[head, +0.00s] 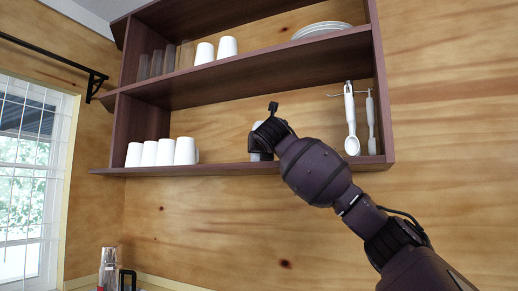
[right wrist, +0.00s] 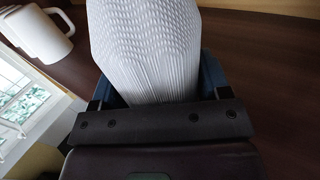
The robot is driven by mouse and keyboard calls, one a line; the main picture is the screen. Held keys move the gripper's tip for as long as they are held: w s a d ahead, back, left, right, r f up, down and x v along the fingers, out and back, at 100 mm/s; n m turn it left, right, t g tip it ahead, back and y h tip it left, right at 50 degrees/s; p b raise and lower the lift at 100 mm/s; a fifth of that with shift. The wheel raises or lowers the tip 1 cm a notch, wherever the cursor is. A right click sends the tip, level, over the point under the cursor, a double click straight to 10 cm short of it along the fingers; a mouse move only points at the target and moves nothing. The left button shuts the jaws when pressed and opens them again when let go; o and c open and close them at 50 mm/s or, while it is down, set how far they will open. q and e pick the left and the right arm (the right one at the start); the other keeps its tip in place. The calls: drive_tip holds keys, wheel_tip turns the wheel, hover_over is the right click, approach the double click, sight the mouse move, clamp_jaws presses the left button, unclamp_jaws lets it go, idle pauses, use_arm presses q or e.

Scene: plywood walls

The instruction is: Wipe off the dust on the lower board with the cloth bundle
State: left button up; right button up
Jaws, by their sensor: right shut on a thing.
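The cloth bundle (right wrist: 150,45) is white and ribbed and fills the space between the fingers of my right gripper (right wrist: 158,85). The gripper is shut on it. In the head view my right gripper (head: 262,146) is at the lower board (head: 222,169) of the dark wooden wall shelf, near its middle, and mostly hides the bundle. The board also shows as a dark brown surface in the right wrist view (right wrist: 270,75). I cannot make out dust on it. Whether the bundle touches the board is unclear. My left gripper is out of view.
Several white mugs (head: 165,152) stand at the left of the lower board; one mug (right wrist: 38,33) shows close in the wrist view. White utensils (head: 350,120) hang at the right end. Cups (head: 216,50) and plates (head: 322,30) are on the upper board.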

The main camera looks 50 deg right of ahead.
drive_tip(key=shift+s+d, duration=0.25)
drive_tip(key=shift+s, duration=0.55)
drive_tip(key=shift+s+d, duration=0.2)
drive_tip(key=shift+s, duration=0.55)
drive_tip(key=shift+r+p, duration=0.1)
drive_tip(key=shift+p, duration=0.2)
drive_tip(key=shift+w+a+p, duration=0.2)
drive_tip(key=shift+w+p, duration=0.55)
drive_tip(key=shift+p, duration=0.15)
drive_tip(key=shift+w+a, duration=0.1)
drive_tip(key=shift+w, duration=0.2)
drive_tip(key=shift+w+a+f, duration=0.2)
drive_tip(key=shift+w+a, duration=0.05)
drive_tip(key=shift+w, duration=0.5)
drive_tip(key=shift+w+a+r, duration=0.1)
drive_tip(key=shift+w+a, duration=0.15)
drive_tip(key=shift+w, duration=0.65)
drive_tip(key=shift+w+a, duration=0.2)
drive_tip(key=shift+w, duration=0.65)
drive_tip(key=shift+w+a, duration=0.35)
drive_tip(key=shift+w, duration=0.8)
drive_tip(key=shift+w+a, duration=0.3)
drive_tip(key=shift+w, duration=0.8)
drive_tip(key=shift+w+a, duration=0.35)
drive_tip(key=shift+w, duration=0.8)
